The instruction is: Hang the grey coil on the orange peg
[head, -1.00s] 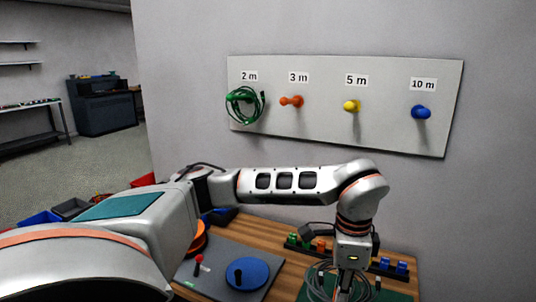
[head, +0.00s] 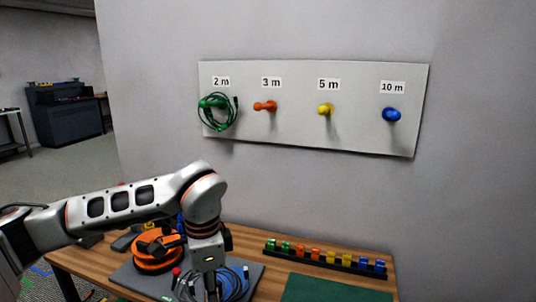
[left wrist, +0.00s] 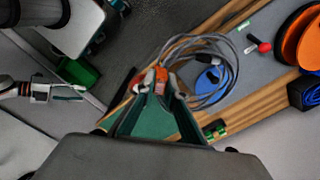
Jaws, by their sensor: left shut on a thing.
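The grey coil (head: 238,284) hangs in loops from my left gripper (head: 212,290), low in the head view and partly cut by its bottom edge. In the left wrist view the coil (left wrist: 232,62) spreads to the right of the fingertips. My left gripper (left wrist: 159,88) is shut on the coil there, beside a small orange piece (left wrist: 160,76). The orange peg (head: 265,106) sticks out of the wall board under the "3 m" label, bare, well above my gripper.
The white board (head: 300,138) also bears a green coil (head: 219,112) at "2 m", a bare yellow peg (head: 325,110) and a bare blue peg (head: 391,114). An orange spool (head: 156,252) and a row of coloured blocks (head: 330,256) stand on the wooden table (head: 258,236).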

